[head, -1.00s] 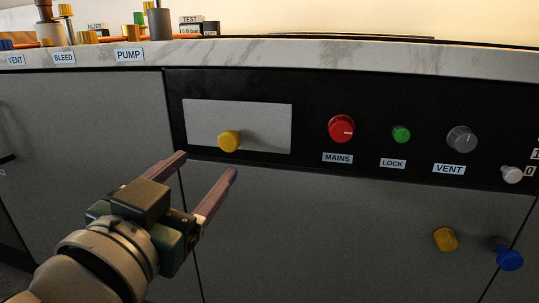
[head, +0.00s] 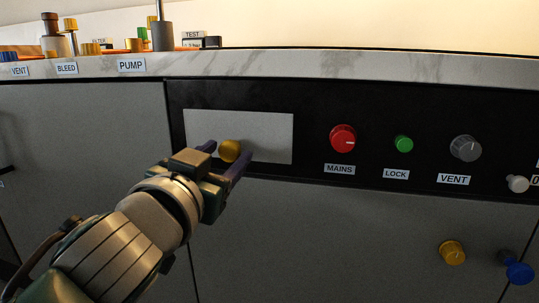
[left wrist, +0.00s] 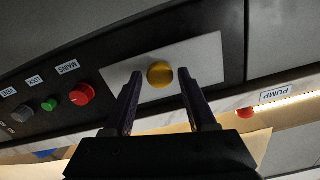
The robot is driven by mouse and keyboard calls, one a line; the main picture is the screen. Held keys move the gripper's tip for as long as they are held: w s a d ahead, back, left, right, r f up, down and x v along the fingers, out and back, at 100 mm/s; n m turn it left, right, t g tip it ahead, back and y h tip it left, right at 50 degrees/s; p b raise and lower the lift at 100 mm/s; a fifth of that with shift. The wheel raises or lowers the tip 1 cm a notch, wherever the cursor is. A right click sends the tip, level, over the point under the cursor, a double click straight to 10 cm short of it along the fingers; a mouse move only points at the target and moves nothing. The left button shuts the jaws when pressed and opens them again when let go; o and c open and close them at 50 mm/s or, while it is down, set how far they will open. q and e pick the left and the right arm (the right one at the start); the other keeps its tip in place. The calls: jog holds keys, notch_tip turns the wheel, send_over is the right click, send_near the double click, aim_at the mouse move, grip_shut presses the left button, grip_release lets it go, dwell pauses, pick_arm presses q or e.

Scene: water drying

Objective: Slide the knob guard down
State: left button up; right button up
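The knob guard (head: 268,132) is a light grey rectangular plate at the left end of the black control panel, with a round yellow knob (head: 229,150) low on it. The guard also shows in the left wrist view (left wrist: 205,58), with the yellow knob (left wrist: 160,74) on it. My left gripper (head: 224,152) is open, its two dark fingers on either side of the yellow knob. In the left wrist view the knob shows between and beyond the fingertips (left wrist: 159,78); contact cannot be told. My right gripper is in neither view.
Right of the guard on the panel are a red MAINS knob (head: 343,139), a green LOCK button (head: 403,144) and a grey VENT knob (head: 466,149). A yellow knob (head: 452,253) and a blue knob (head: 516,268) sit lower right. A marble-look countertop (head: 300,66) runs above.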

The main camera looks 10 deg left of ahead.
pick_arm(q)
grip_shut()
dwell(1.1)
